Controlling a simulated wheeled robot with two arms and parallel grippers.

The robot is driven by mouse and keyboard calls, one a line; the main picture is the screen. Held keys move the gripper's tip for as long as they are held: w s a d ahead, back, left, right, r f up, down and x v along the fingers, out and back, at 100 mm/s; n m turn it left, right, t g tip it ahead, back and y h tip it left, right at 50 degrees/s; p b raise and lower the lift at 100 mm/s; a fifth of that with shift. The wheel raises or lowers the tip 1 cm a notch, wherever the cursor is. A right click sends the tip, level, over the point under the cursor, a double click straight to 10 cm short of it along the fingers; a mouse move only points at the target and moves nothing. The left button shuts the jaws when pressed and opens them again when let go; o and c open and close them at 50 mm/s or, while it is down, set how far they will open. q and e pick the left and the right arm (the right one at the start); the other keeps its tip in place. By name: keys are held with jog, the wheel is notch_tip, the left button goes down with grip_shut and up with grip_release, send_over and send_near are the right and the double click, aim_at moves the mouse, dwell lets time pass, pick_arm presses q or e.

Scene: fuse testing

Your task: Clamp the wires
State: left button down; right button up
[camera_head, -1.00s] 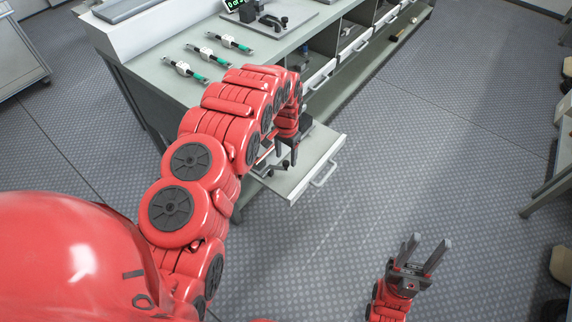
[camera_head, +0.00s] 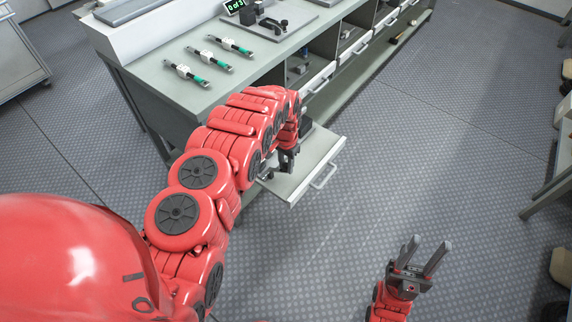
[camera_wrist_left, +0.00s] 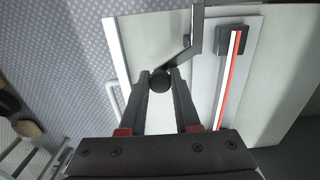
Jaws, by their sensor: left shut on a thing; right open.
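The wires, one red and one white (camera_wrist_left: 230,78), lie side by side in the left wrist view, running from a black block (camera_wrist_left: 237,38) on the pale drawer floor. Beside them is a grey bent lever (camera_wrist_left: 196,28) with a black round knob (camera_wrist_left: 160,80) at its end. My left gripper (camera_wrist_left: 165,78) is shut on this knob. In the head view my left gripper (camera_head: 287,162) is over the open drawer (camera_head: 318,155), and my arm hides the wires. My right gripper (camera_head: 424,255) is open and empty, over the floor at lower right.
Three fuses (camera_head: 213,58) with green ends lie on the workbench (camera_head: 165,85). A black lever device (camera_head: 273,24) and a small lit display (camera_head: 234,5) stand at its back. Open shelves and other drawers run along the bench front. The floor right of the drawer is clear.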

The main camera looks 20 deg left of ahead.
pick_arm(q)
jog(key=shift+s, duration=0.15)
jog(key=s+m+p, duration=0.1)
jog(key=m+p, duration=0.1)
jog(key=shift+s+r+m, duration=0.1)
jog(key=shift+r+m, duration=0.05)
jog(key=shift+m, duration=0.15)
jog(key=s+m+p, duration=0.1)
jog(key=m+p, duration=0.1)
jog(key=m, duration=0.1)
jog(key=shift+s+a+m+p, duration=0.15)
jog(key=shift+s+m+p, duration=0.15)
jog(key=shift+s+p, duration=0.05)
jog(key=m+p, duration=0.1)
jog(key=s+m, duration=0.1)
jog(key=shift+a+m+p, duration=0.35)
jog(key=shift+m+p, duration=0.05)
jog(key=m, duration=0.1)
jog(key=s+m+p, duration=0.1)
jog(key=shift+a+m, duration=0.3)
jog(key=shift+a, duration=0.1)
jog(key=shift+s+a+m+p, duration=0.35)
jog(key=shift+a+m, duration=0.1)
jog(key=shift+m, duration=0.65)
jog(key=shift+s+a+m, duration=0.15)
jog(key=shift+a+m, duration=0.25)
jog(key=shift+m, duration=0.7)
jog(key=shift+a, duration=0.1)
